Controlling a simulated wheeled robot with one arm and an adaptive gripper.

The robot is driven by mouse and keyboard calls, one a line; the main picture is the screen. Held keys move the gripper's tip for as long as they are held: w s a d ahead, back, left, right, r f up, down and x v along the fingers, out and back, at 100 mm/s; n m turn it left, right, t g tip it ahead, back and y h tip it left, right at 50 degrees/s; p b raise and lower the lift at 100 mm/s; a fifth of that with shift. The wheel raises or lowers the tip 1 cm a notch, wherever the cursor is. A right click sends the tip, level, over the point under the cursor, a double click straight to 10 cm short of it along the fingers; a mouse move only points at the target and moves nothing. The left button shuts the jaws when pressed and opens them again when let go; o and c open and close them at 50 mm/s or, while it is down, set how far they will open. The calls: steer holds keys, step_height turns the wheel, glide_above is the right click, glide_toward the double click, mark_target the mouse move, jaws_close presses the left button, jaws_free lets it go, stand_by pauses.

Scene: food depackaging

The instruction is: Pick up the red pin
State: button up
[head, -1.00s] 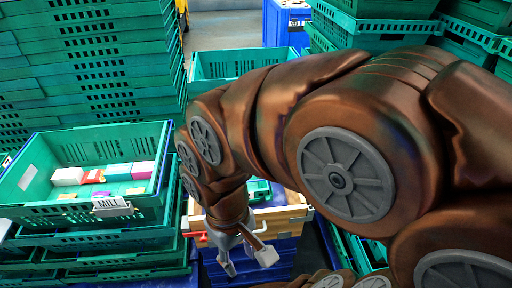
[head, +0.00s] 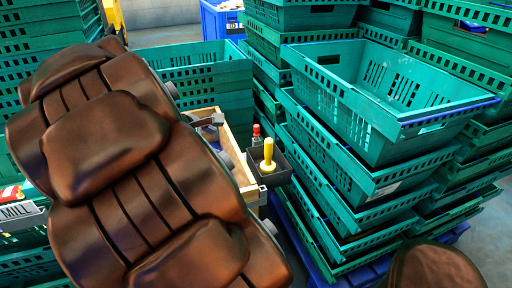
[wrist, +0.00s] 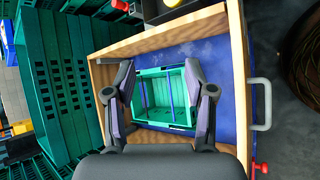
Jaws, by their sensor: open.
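My gripper (wrist: 160,72) is open and empty in the wrist view, its two dark fingers spread above a wooden box (wrist: 165,40). In the head view my arm hides most of it. Other red knobs show in the wrist view, one at the top left (wrist: 120,5) and one at the lower right (wrist: 259,167). I cannot tell which is the red pin. None is between the fingers.
A small green crate (wrist: 141,112) lies inside the wooden box, below the fingers. A yellow-handled tool (head: 268,152) stands in the dark holder. Tall green crate stacks (head: 365,190) rise at the right, and more (wrist: 60,100) at the wrist view's left.

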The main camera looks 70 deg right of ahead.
steer(key=d+f+n+h+b, duration=0.1)
steer(key=d+f+n+b, duration=0.15)
steer(key=d, duration=0.45)
steer(key=d+f+n+h+b, duration=0.2)
steer(key=d+f+b, duration=0.15)
steer(key=d, duration=0.35)
steer(key=n+h+b, duration=0.1)
steer(key=n+b, duration=0.5)
steer(key=n, duration=0.1)
glide_toward(255, 130)
steer(key=x, duration=0.3)
steer(key=shift+s+d+r, duration=0.15)
steer(key=shift+d, duration=0.3)
steer(key=shift+x, duration=1.3)
steer(key=b+x, duration=0.1)
steer(key=x, duration=0.3)
steer(key=shift+d+f+b, duration=0.15)
steer(key=shift+f+b, duration=0.2)
steer(key=shift+f, duration=0.05)
steer(key=shift+d, duration=0.25)
steer(key=shift+c, duration=0.4)
jaws_close()
